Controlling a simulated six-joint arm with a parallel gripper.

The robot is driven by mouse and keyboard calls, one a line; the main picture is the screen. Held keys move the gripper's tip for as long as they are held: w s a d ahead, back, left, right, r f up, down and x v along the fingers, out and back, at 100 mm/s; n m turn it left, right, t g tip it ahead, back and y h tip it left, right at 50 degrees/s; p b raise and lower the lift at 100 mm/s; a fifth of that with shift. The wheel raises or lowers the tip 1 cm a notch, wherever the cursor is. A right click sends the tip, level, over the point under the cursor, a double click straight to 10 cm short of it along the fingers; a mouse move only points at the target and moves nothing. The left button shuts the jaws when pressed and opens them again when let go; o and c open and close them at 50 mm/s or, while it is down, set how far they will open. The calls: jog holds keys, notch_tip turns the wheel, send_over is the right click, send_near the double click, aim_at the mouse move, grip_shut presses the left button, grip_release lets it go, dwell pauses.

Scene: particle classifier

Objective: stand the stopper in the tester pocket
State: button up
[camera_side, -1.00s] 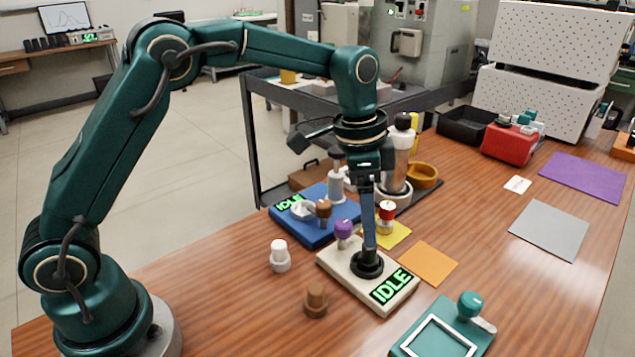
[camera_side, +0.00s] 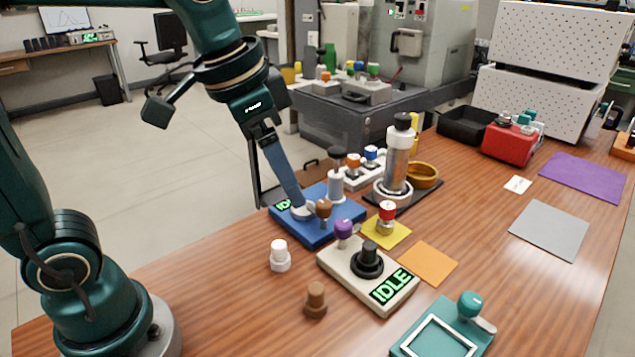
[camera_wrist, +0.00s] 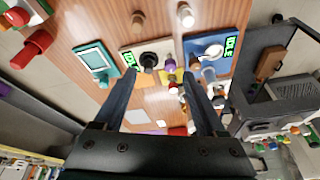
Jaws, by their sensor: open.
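A black stopper-like piece (camera_side: 367,262) with a round knob stands upright at the middle of the cream device (camera_side: 327,258), whose green display reads IDLE. Its base hides any pocket under it. The black piece also shows in the wrist view (camera_wrist: 149,59). A purple knob (camera_side: 343,231) stands at the back left of the cream device. My gripper (camera_side: 300,208) is open and empty, up and to the left of the cream device. In the side view its fingertips overlap the blue device (camera_side: 318,236); the wrist view shows it high above the table.
A white piece (camera_side: 280,257) and a brown piece (camera_side: 316,299) stand loose in front. A red-topped piece (camera_side: 387,217) stands on a yellow mat. A teal device (camera_side: 455,322) is front right. A tall clear cylinder (camera_side: 398,160) stands behind. Orange (camera_side: 428,264) and grey (camera_side: 549,231) mats lie bare.

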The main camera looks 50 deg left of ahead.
jog(key=s+a+f+n+t, duration=0.1)
jog(key=s+a+f+n, duration=0.1)
jog(key=s, duration=0.6)
notch_tip(320, 180, down, 2)
jog(key=shift+s+f+n+t+y, duration=0.2)
jog(key=shift+f+n+t+y, duration=0.15)
jog(key=shift+n, duration=0.55)
jog(key=shift+c, duration=0.3)
